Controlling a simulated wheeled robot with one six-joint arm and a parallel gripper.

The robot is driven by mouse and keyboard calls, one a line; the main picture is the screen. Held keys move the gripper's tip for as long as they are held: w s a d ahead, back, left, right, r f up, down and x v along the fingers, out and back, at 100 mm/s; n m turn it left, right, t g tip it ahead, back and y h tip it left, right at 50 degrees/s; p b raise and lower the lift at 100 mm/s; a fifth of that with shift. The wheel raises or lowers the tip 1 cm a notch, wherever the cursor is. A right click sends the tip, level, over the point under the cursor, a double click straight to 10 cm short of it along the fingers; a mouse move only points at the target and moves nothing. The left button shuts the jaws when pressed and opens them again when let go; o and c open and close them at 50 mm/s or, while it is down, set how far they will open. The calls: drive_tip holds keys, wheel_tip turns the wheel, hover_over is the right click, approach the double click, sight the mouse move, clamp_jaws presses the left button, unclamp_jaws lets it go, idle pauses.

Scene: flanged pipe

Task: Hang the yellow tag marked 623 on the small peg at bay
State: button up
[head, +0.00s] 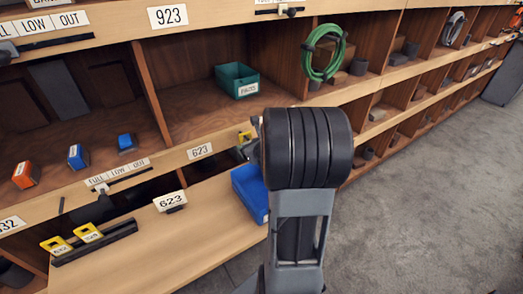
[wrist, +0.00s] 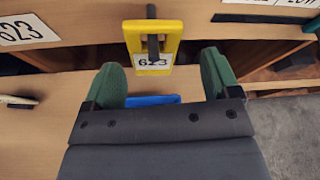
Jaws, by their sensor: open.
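The yellow tag (wrist: 175,40) marked 623 is upright against the shelf's front edge in the wrist view. A dark small peg (wrist: 152,14) shows at its opening, and the tag appears to hang on it. My gripper (wrist: 162,75) is open, with its green fingers apart on either side below the tag and no visible contact. In the head view a bit of the yellow tag (head: 244,136) shows beside the white 623 bay label (head: 199,151). My arm hides most of the gripper there.
A blue bin (head: 248,192) stands on the wooden bench, beside my arm. A 623 sign (head: 170,201) and a dark rack (head: 95,243) with two other yellow tags are at left. A green bin (head: 237,81) sits on the shelf above. Open floor lies at right.

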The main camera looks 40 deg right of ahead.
drive_tip(key=b+v, duration=0.1)
drive_tip(key=v, duration=0.9)
drive_tip(key=s+a+m+g+y, duration=0.1)
drive_tip(key=s+a+m+g, duration=0.2)
drive_tip(key=a+m, duration=0.7)
drive_tip(key=s+a+f+m+g+y, duration=0.1)
drive_tip(key=s+a+m+g, duration=0.3)
drive_tip(key=a+m, duration=0.7)
drive_tip(key=shift+a+m+g+y, duration=0.35)
drive_tip(key=shift+m+g, duration=0.95)
drive_tip(key=shift+m, duration=6.1)
